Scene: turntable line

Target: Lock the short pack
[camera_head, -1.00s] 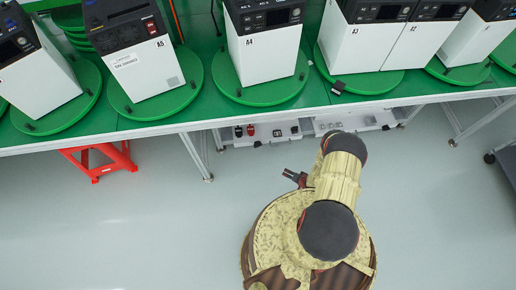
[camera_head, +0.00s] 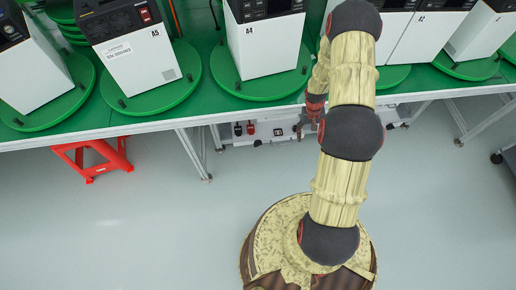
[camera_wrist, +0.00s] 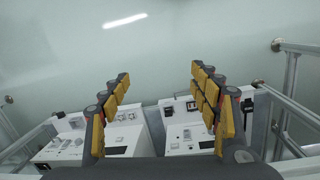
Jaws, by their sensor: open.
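White packs with black tops stand on green turntables on the green table: one marked A5 (camera_head: 140,62), one marked A4 (camera_head: 265,48), one marked A2 (camera_head: 425,35), and an unlabelled-looking one at the far left (camera_head: 35,75). I cannot tell which is the short pack. My arm hides most of the pack between A4 and A2. My gripper (camera_wrist: 160,76) is open and empty, its yellow-padded fingers wide apart. In the head view it hangs at the table's front edge (camera_head: 312,118). In the wrist view, white units with switches and sockets (camera_wrist: 190,135) lie beyond the fingers.
The green table's (camera_head: 200,108) front edge runs across the view. A red stool (camera_head: 92,158) stands under it at the left. Table legs (camera_head: 190,155) and low white units (camera_head: 262,133) are beneath. The grey floor in front is clear.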

